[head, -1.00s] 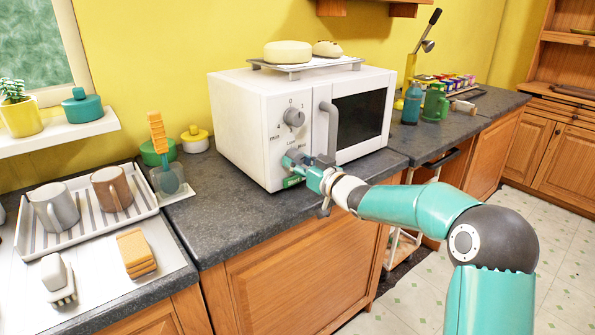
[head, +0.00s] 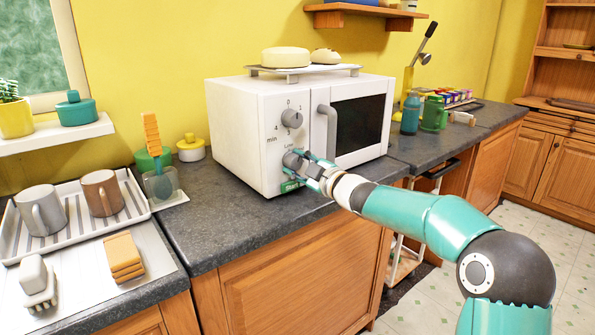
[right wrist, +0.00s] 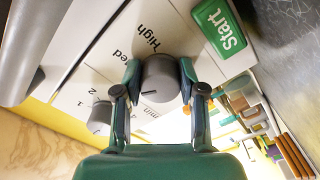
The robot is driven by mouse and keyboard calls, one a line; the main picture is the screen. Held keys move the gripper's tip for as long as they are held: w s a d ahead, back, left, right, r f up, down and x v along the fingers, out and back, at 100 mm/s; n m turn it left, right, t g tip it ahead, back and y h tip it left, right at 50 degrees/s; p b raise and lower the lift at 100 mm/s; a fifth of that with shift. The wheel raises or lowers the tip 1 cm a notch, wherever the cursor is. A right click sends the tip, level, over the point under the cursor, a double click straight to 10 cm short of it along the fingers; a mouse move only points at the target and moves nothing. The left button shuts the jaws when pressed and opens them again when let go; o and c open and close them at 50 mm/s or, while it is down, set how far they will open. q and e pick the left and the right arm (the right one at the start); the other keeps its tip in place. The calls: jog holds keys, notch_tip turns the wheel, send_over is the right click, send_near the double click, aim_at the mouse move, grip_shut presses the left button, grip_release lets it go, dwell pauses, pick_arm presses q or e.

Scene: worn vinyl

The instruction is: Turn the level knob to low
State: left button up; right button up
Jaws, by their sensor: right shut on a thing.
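The level knob (head: 291,160) is a grey round knob low on the front of the white microwave (head: 237,138). It also shows in the right wrist view (right wrist: 160,82), with a dark pointer line on its face toward the left of that picture. My right gripper (head: 304,166) is shut on this knob, one finger on each side in the right wrist view (right wrist: 160,80). "High" (right wrist: 152,38) is readable there; the label beside it is partly hidden. "Low" shows above the knob in the head view. I cannot tell which label the pointer meets. My left gripper is out of view.
A green Start button (head: 290,186) sits just below the knob, and the timer knob (head: 291,119) above it. The grey door handle (head: 328,130) stands out close to my right gripper. A rack (head: 304,70) with round items is on top of the microwave.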

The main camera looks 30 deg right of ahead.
jog(key=n, duration=0.1)
jog(key=n+b, duration=0.1)
jog(key=n, duration=0.2)
jog(key=shift+f+n+b, duration=0.3)
jog(key=shift+n+b, duration=0.05)
jog(key=shift+n, duration=0.05)
dwell(0.4)
jog(key=o, duration=1.1)
jog(key=shift+r, duration=0.15)
jog(key=shift+o, duration=0.2)
jog(key=shift+r, duration=0.15)
jog(key=shift+s+d, duration=0.1)
jog(key=shift+s, duration=0.45)
jog(key=s, duration=1)
jog(key=shift+s+d, duration=0.35)
jog(key=shift+s, duration=0.05)
